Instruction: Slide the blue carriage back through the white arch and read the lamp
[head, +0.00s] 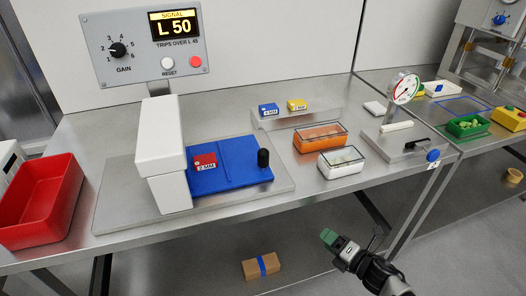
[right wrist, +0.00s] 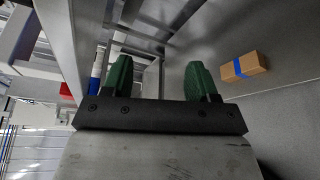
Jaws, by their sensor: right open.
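The blue carriage (head: 225,172) lies flat on a steel plate, to the right of the white arch (head: 162,150), with its left end close against the arch. A red block marked 2 MM (head: 204,162) sits on its left part. A black knob (head: 263,158) stands upright at its right end. The lamp display (head: 174,25) on the grey panel reads SIGNAL L 50, with TRIPS OVER L 45 printed below. My right gripper (head: 328,237) is in front of the table, apart from the carriage. In the right wrist view its green fingers (right wrist: 160,80) are open and empty. My left gripper is not in view.
A red bin (head: 38,205) stands at the left. Blue and yellow blocks (head: 283,107) rest on a steel ledge behind. Orange (head: 321,138) and white-filled (head: 341,162) clear boxes sit right of the carriage. A dial gauge (head: 403,88) stands farther right. A taped brown box (head: 261,266) lies below the table.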

